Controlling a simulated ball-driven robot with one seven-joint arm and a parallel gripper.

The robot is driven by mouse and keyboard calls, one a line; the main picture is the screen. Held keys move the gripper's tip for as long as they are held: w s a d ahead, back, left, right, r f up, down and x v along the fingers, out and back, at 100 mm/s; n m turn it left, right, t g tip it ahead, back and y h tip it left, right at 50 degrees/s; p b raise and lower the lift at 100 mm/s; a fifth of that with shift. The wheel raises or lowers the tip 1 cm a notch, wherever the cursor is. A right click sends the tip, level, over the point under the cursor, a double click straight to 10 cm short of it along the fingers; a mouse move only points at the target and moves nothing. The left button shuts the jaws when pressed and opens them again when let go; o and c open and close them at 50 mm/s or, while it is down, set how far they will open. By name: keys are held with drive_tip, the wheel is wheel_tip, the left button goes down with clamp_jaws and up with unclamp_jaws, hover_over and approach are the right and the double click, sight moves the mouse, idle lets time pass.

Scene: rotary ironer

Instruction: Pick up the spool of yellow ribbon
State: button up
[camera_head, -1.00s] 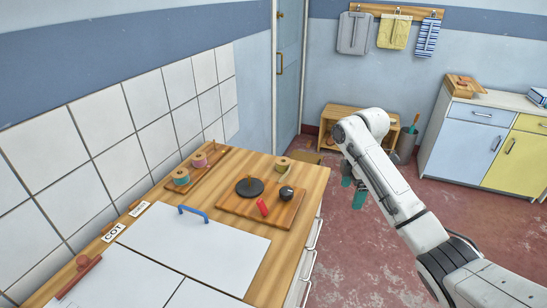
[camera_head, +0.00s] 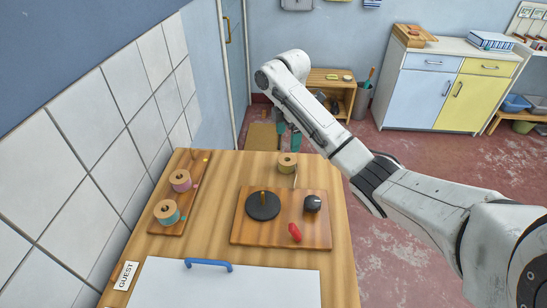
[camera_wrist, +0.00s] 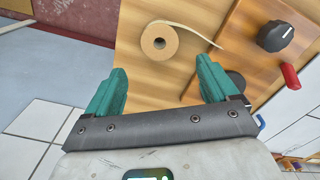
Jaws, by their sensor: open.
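The spool of yellow ribbon (camera_head: 287,162) stands on the wooden table top (camera_head: 240,175) near its far edge, with a loose tail of ribbon to its right. In the wrist view the spool (camera_wrist: 159,43) shows from above as a pale ring with a dark hole, its tail running right. My gripper (camera_wrist: 161,72) has teal fingers spread apart, with nothing between them. The spool lies just beyond the fingertips, roughly centred between them. In the head view my gripper (camera_head: 288,136) hangs near the table's far edge, just behind the spool and partly hidden by my arm.
A rack at left holds a pink spool (camera_head: 181,180) and a teal spool (camera_head: 166,212).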

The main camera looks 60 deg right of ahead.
drive_tip(key=f, duration=0.1)
drive_tip(key=b, duration=0.3)
hover_over(288, 160)
drive_tip(key=a, duration=0.1)
wheel_tip(288, 160, down, 4)
drive_tip(key=shift+a+f, duration=0.15)
drive_tip(key=shift+s+d+f+p, duration=0.1)
drive_tip(key=shift+f+p, duration=0.2)
drive_tip(key=shift+f, duration=1.05)
drive_tip(key=shift+s+d+f+p, duration=0.1)
drive_tip(key=shift+f+p, duration=0.2)
drive_tip(key=shift+f, duration=1.05)
drive_tip(key=c, duration=1.1)
